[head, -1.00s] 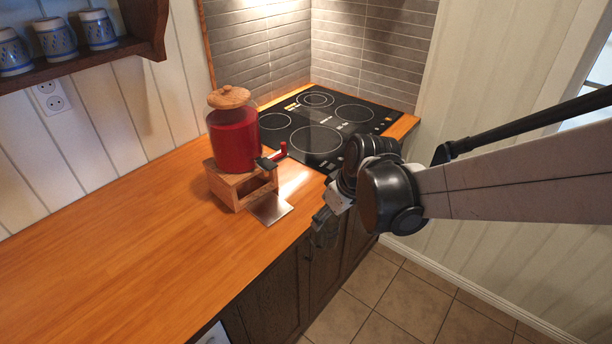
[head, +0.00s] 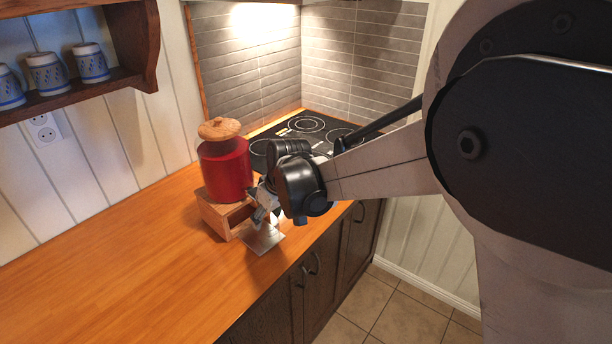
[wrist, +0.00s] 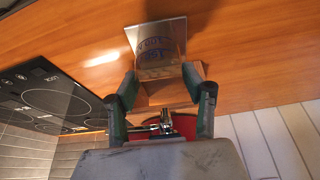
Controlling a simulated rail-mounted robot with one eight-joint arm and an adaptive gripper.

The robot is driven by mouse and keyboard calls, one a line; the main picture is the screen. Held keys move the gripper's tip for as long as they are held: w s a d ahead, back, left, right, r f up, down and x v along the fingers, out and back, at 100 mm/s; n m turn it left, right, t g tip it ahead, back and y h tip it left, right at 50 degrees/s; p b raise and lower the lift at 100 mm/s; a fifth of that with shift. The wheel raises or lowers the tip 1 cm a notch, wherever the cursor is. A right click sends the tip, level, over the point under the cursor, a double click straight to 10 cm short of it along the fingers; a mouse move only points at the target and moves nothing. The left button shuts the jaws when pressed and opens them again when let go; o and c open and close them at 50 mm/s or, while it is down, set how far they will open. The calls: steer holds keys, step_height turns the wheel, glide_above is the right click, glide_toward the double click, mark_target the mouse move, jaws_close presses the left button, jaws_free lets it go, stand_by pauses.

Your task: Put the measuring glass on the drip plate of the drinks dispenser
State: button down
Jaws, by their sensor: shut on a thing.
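The drinks dispenser (head: 226,167) is a red jar with a wooden lid on a wooden stand. Its metal drip plate (head: 263,240) lies at the front of the stand, and it also shows in the wrist view (wrist: 178,27). My gripper (head: 264,214) is close in front of the stand, over the plate. In the wrist view my gripper (wrist: 160,72) is shut on the clear measuring glass (wrist: 153,50), whose blue markings show against the plate. The glass is hard to make out in the head view. I cannot tell whether it touches the plate.
The tap (wrist: 165,125) of the dispenser shows between my fingers in the wrist view. A black hob (head: 335,137) lies behind the dispenser. The wooden counter (head: 130,270) is clear to the left. Mugs (head: 47,72) stand on a wall shelf.

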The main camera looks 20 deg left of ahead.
steer(key=a, duration=0.1)
steer(key=w+a, duration=0.1)
steer(key=a+f, duration=0.1)
steer(key=shift+w+a+p, duration=0.15)
steer(key=shift+a+p, duration=0.15)
steer(key=shift+p, duration=0.05)
steer(key=c, duration=0.9)
jaws_free()
steer(key=shift+r, duration=0.15)
